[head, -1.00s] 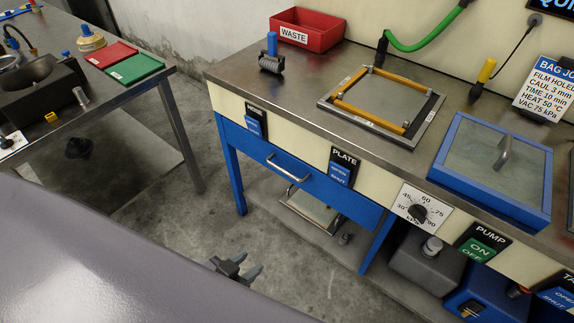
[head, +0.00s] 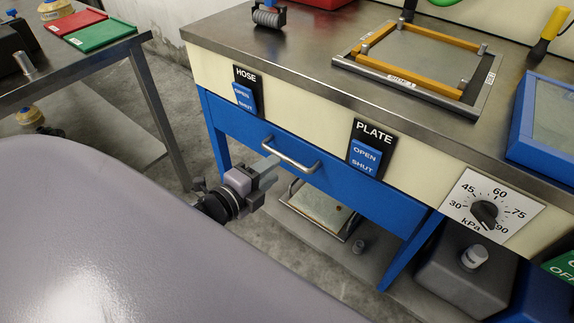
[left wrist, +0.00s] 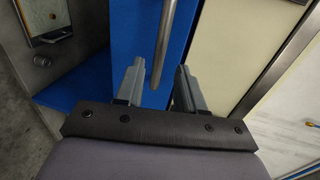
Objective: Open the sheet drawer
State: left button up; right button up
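The sheet drawer (head: 318,188) is the blue front under the bench top, and it looks shut. Its silver bar handle (head: 292,156) runs along the upper left of the front. My left gripper (head: 267,173) is just in front of the handle's left part, fingers pointing at the drawer. In the left wrist view the gripper (left wrist: 157,84) is open, and the handle (left wrist: 164,45) lines up with the gap between the fingers. I cannot tell whether the bar is inside the gap. My right gripper is not in view.
HOSE (head: 244,92) and PLATE (head: 364,153) switches sit on the cream panel above the drawer. A pressure dial (head: 485,212) is to the right. A framed plate (head: 415,70) lies on the bench top. A side table (head: 75,65) stands at the left.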

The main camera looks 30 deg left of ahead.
aim_at(287, 157)
pick_arm(q)
jog(key=shift+b+x, duration=0.6)
jog(key=shift+x, duration=2.75)
jog(key=shift+d, duration=0.1)
grip_shut()
